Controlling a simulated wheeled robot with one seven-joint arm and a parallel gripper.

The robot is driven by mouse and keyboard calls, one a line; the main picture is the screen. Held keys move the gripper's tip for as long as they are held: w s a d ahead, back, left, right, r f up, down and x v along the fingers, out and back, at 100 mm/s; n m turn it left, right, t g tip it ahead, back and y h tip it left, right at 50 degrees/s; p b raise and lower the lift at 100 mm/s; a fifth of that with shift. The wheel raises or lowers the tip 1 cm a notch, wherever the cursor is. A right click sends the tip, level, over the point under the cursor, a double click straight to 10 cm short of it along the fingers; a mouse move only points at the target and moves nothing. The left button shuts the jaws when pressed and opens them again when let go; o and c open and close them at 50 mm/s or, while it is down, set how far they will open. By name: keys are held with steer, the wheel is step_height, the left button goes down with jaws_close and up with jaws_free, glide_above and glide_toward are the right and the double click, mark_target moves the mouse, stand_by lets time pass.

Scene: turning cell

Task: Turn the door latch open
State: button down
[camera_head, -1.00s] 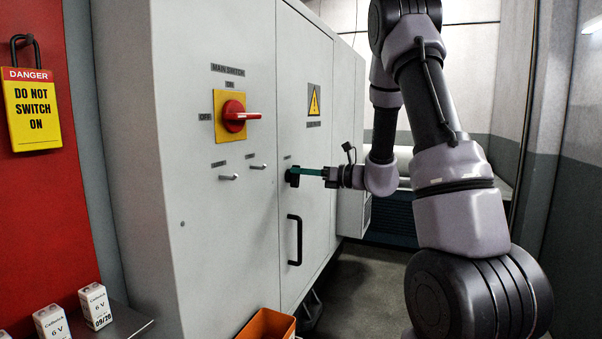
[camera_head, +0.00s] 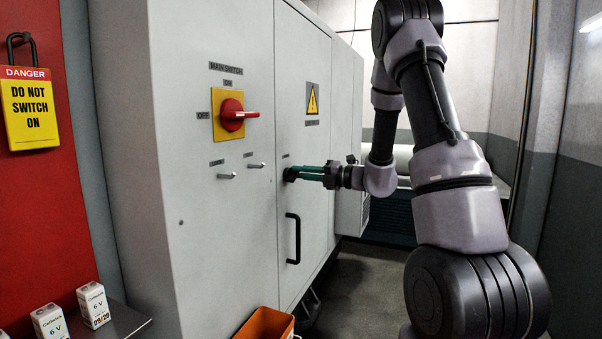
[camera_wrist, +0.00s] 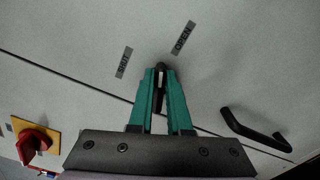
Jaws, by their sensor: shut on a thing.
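The door latch (camera_head: 288,174) is a small black lever on the light grey cabinet door (camera_head: 310,140). My gripper (camera_head: 298,173), with teal fingers, is shut on the latch. In the wrist view the latch (camera_wrist: 160,67) shows between the fingertips (camera_wrist: 161,80), its lower part partly hidden by them. Labels reading SHUT (camera_wrist: 123,62) and OPEN (camera_wrist: 182,38) are on the door beyond the fingertips; SHUT is to the left and OPEN to the right. The door looks closed, flush with the cabinet front.
A black door handle (camera_head: 298,240) is below the latch. A red main switch (camera_head: 232,115) on a yellow plate and two small levers are on the panel to the left. An orange bin (camera_head: 266,325) stands below. A padlock with a danger tag (camera_head: 31,108) hangs at far left.

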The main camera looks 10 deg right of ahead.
steer(key=shift+f+m, duration=0.2)
steer(key=shift+m, duration=0.9)
steer(key=shift+f+m, duration=0.15)
steer(key=shift+m, duration=0.95)
steer(key=c, duration=0.9)
jaws_free()
steer(key=shift+o, duration=0.2)
steer(key=v, duration=1.1)
steer(key=shift+w, duration=0.1)
